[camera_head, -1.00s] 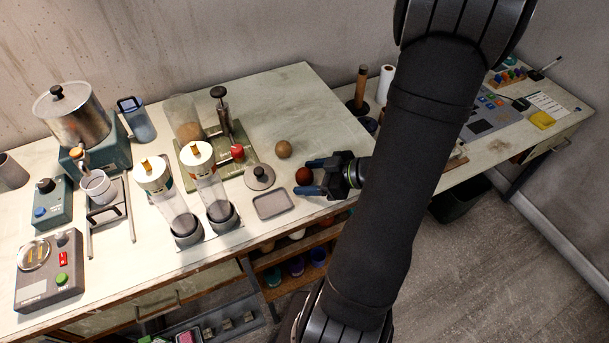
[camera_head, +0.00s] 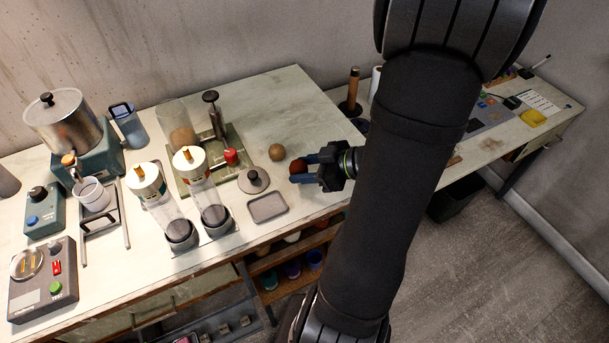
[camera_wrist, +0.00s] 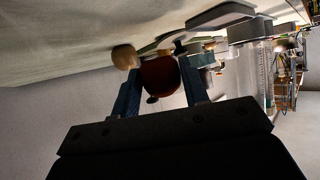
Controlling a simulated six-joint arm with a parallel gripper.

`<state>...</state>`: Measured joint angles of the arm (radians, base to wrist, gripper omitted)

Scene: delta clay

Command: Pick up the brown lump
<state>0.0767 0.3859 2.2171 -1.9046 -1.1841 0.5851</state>
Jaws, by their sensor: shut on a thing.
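A shallow grey tray (camera_head: 267,207) and a round grey lid with a knob (camera_head: 253,180) lie left of my gripper. A green-based press (camera_head: 211,160) and two clear cylinders (camera_head: 208,205) stand farther left. The bench behind the tan lump is clear.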

